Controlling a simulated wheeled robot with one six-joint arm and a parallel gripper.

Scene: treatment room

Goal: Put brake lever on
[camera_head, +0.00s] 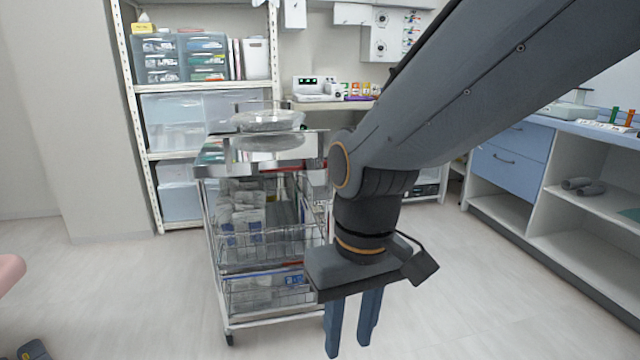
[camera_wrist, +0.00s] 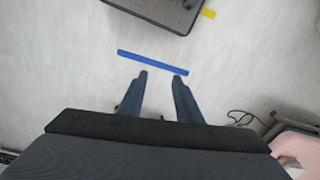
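I cannot make out a brake lever for certain in either view. My gripper (camera_head: 349,348) points down over the floor, in front of the metal trolley (camera_head: 265,319). In the wrist view my gripper (camera_wrist: 160,75) has its two blue fingers apart, with only floor between them. It is open and empty. The trolley stands on castors; one front castor (camera_head: 229,339) shows at its lower left. My arm covers the trolley's right side.
A pink padded piece (camera_head: 10,273) is at the left edge; it also shows in the wrist view (camera_wrist: 298,153). A small dark object (camera_head: 35,350) lies low at left. A blue strip (camera_wrist: 152,62) shows beyond my fingertips. A counter (camera_head: 545,218) stands right. Floor between is clear.

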